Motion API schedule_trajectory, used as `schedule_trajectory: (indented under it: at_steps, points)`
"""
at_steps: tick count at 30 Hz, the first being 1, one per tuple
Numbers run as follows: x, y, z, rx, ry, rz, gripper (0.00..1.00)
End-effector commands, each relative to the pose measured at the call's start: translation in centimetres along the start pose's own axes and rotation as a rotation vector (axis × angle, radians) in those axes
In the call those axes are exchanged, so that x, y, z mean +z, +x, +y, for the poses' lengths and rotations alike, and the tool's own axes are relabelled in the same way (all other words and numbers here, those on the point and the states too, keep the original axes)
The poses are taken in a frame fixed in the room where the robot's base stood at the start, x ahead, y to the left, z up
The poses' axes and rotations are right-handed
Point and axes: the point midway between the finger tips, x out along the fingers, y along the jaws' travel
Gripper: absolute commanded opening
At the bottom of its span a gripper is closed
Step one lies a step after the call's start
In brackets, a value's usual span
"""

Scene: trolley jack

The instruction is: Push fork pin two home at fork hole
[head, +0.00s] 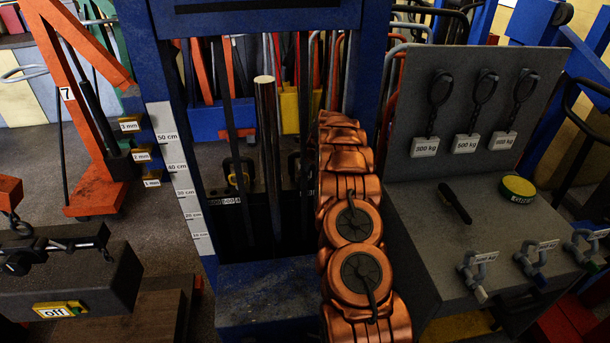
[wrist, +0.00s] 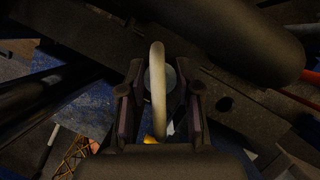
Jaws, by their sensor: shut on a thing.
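In the wrist view my gripper (wrist: 159,84) has a finger on each side of a pale loop handle, which I take to be fork pin two (wrist: 157,105). The gripper is shut on it. A grey round face shows behind the loop, against a dark beam (wrist: 240,112) that looks like the fork. The pin's shank is hidden, so I cannot tell how deep it sits in the fork hole. A small, separate dark hole (wrist: 225,103) shows in the beam to the right. In the head view my copper-coloured arm hides the gripper and pin.
The blue mast frame (head: 180,90) with a centimetre scale (head: 182,175) stands around a steel rod (head: 268,130). At right a grey bench (head: 430,240) carries hanging rings, shackles (head: 532,260) and a yellow-topped round tin (head: 518,188). At left is an orange crane (head: 75,110).

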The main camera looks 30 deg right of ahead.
Motion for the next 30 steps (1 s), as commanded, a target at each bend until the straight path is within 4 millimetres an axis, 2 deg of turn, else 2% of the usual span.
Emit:
schedule_trajectory:
  at_steps: [3,4,12,23,30]
  points:
    - [-0.1,0.2,0.0,0.0,0.0,-0.001,0.0]
    - [-0.1,0.2,0.0,0.0,0.0,-0.001,0.34]
    - [-0.1,0.2,0.0,0.0,0.0,0.0,0.62]
    - [-0.1,0.1,0.0,0.0,0.0,0.0,0.62]
    - [0.1,-1.2,-0.1,-0.002,0.0,-0.003,0.62]
